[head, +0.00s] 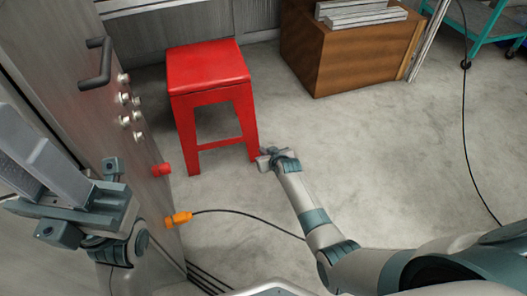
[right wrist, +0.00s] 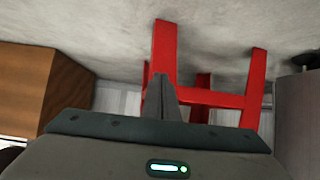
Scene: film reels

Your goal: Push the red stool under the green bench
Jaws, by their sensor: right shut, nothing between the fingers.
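The red stool (head: 208,68) stands upright on the grey floor, left of centre in the head view. My right gripper (head: 265,158) is shut and empty, low beside the foot of its near right leg; whether they touch I cannot tell. The right wrist view shows the stool (right wrist: 163,48) upside down, with the shut fingers (right wrist: 163,98) in front of a leg. My left gripper (head: 100,195) is at the left, in front of a metal cabinet; its jaws are unclear. A teal-green wheeled frame (head: 482,48) shows at the top right; I cannot tell whether it is the bench.
A metal cabinet (head: 70,45) with a black handle and knobs stands close on the left. A wooden box (head: 345,62) holding pale bars stands right of the stool. Black cables cross the floor, one with an orange plug (head: 178,219). Open floor (head: 400,160) lies at the right.

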